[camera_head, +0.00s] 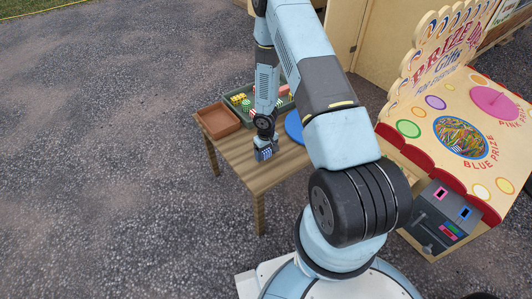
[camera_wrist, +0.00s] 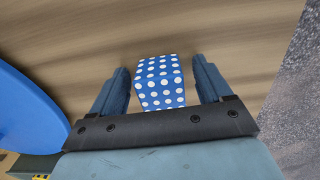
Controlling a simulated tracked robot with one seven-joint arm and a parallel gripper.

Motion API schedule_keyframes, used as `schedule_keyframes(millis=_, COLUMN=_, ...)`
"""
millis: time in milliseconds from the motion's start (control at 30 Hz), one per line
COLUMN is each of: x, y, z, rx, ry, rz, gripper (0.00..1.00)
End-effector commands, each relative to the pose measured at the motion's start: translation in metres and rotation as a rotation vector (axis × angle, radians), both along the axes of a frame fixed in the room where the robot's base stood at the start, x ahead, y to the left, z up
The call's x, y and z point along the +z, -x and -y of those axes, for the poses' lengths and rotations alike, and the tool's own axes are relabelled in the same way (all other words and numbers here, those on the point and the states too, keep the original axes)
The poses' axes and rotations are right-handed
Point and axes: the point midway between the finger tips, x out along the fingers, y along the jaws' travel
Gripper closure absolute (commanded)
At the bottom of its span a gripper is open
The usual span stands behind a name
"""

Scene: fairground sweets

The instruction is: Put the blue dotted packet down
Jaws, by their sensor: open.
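The blue dotted packet (camera_wrist: 160,84) is blue with white dots. In the wrist view it sits between the two fingers of my gripper (camera_wrist: 163,88), with a narrow gap on each side. My gripper is open around it. In the head view my gripper (camera_head: 265,154) is low over the front part of the wooden table (camera_head: 257,178), and little of the packet can be made out there. The wrist view shows table wood behind the packet; whether its base touches the wood is hard to tell.
A brown tray (camera_head: 218,122) stands at the table's left. A green tray (camera_head: 246,120) holding several colourful packets is behind my gripper. A round blue plate (camera_wrist: 30,110) lies beside it, partly hidden by my arm in the head view. A prize stall (camera_head: 459,140) stands to the right.

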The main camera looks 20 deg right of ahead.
Motion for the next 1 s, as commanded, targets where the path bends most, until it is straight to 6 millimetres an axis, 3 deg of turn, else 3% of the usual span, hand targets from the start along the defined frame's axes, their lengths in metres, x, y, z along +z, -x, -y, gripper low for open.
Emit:
schedule_keyframes(millis=333, x=0.013, y=-0.001, z=0.000, rx=-0.002, ry=-0.001, rz=0.002, gripper=0.22)
schedule_keyframes(millis=1000, x=0.111, y=-0.001, z=0.000, rx=-0.001, ry=0.000, rz=0.003, gripper=0.22)
